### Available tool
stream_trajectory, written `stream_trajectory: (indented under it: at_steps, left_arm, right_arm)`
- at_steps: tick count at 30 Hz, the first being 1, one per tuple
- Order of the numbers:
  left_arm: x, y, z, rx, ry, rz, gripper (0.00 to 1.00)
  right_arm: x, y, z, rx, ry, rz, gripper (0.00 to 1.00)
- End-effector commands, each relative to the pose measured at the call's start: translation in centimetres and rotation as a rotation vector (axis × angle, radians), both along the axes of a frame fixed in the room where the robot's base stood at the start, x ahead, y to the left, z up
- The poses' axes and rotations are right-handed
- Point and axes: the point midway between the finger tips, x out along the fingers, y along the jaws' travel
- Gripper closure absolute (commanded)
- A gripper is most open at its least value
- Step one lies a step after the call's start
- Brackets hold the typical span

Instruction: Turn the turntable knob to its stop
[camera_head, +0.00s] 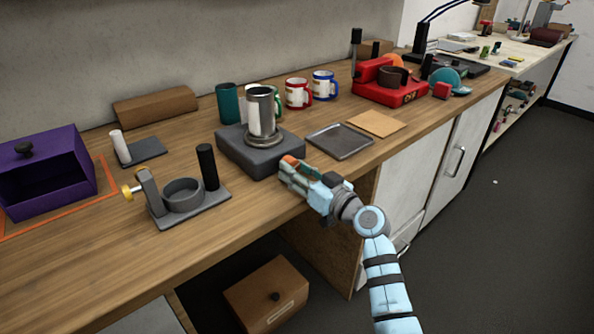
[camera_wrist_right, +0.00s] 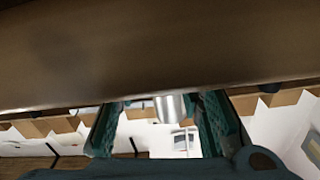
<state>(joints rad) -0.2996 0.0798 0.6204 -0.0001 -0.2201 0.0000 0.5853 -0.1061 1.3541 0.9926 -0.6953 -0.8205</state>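The turntable is a dark grey square block (camera_head: 236,150) on the wooden bench, with a round plate on top. A silver metal cup (camera_head: 261,112) stands upright on the plate. My right gripper (camera_head: 291,170) is at the block's front right corner, beside its base. A small orange piece (camera_head: 290,160) shows at the fingertips; I cannot tell whether it is the knob. In the right wrist view the fingers (camera_wrist_right: 160,125) are apart, with a silver cylinder (camera_wrist_right: 168,108) visible between them and gaps on both sides. My left gripper is not in view.
A grey tray (camera_head: 340,141) lies right of the turntable. A grey fixture with a black post (camera_head: 207,166) and a purple box (camera_head: 45,172) stand to the left. Several mugs (camera_head: 298,93) stand behind. The bench's front edge is close under my right arm.

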Motion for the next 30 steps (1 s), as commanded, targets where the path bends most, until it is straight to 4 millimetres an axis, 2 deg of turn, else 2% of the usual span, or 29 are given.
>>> stream_trajectory:
  at_steps: [4,11,18,19,22,23,30]
  left_arm:
    - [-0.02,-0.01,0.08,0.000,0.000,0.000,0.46]
    - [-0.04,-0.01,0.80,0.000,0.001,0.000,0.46]
    - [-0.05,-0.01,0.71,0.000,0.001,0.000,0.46]
    - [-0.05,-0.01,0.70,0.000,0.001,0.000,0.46]
    - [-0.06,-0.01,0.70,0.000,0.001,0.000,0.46]
    - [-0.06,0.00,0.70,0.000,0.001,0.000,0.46]
    - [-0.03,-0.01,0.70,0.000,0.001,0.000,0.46]
  right_arm:
    - [-0.01,0.01,-0.01,0.037,0.028,0.000,0.93]
    - [-0.03,0.04,0.11,0.292,0.211,0.001,0.93]
    - [-0.03,0.06,-0.01,0.304,0.220,0.001,0.94]
    - [-0.03,0.06,-0.01,0.304,0.220,0.001,0.64]
    - [-0.04,0.07,-0.03,0.303,0.219,0.001,0.48]
    - [-0.04,0.07,-0.03,0.302,0.220,0.001,0.46]
    - [-0.05,0.07,-0.11,0.302,0.221,0.001,0.46]
